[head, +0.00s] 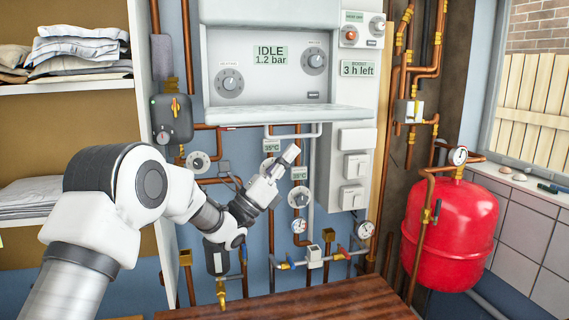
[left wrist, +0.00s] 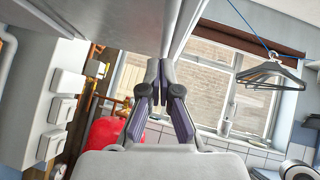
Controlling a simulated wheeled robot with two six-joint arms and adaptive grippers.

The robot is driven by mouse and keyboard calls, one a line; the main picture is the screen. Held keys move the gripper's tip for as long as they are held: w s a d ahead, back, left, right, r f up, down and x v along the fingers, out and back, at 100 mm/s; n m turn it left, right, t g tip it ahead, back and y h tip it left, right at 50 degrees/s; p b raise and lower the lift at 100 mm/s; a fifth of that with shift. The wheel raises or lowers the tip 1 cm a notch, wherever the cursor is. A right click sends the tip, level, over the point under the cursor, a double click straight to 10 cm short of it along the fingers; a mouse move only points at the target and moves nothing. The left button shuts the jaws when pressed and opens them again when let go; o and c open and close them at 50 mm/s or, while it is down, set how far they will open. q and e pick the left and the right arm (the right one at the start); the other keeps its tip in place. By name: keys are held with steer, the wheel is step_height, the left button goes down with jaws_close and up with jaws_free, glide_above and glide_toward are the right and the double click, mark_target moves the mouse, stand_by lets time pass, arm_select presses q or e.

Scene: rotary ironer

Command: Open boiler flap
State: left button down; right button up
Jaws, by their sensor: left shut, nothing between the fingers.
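The white boiler (head: 268,30) hangs on the wall, with its control face showing "IDLE 1.2 bar" and two dials. A flat pale grey flap (head: 290,114) juts out toward me along the boiler's lower edge, and the control face above it is uncovered. My left gripper (head: 291,153) is shut and empty, just below the flap and pointing up to the right. In the left wrist view its fingertips (left wrist: 160,66) meet beside a long pale panel edge (left wrist: 178,30). I cannot tell whether they touch it. My right gripper is not in view.
Copper pipes, gauges and valves (head: 300,197) crowd the wall behind my left gripper. White switch boxes (head: 355,166) sit right of it. A red tank (head: 448,232) stands farther right. A wooden top (head: 300,300) lies below. Shelves with linen (head: 80,45) stand left.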

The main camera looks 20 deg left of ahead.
mark_target(291, 135)
arm_select(q)
steer(key=shift+d+r, duration=0.2)
steer(key=shift+r, duration=0.2)
steer(key=r+n+y+b, duration=0.1)
steer(key=r+n+t+y+b, duration=0.1)
steer(key=s+r+n+t+y+b, duration=0.1)
steer(key=n, duration=0.1)
steer(key=shift+d+r+y, duration=0.25)
steer(key=shift+y, duration=0.15)
steer(key=shift+r+n, duration=0.25)
steer(key=shift+n, duration=0.05)
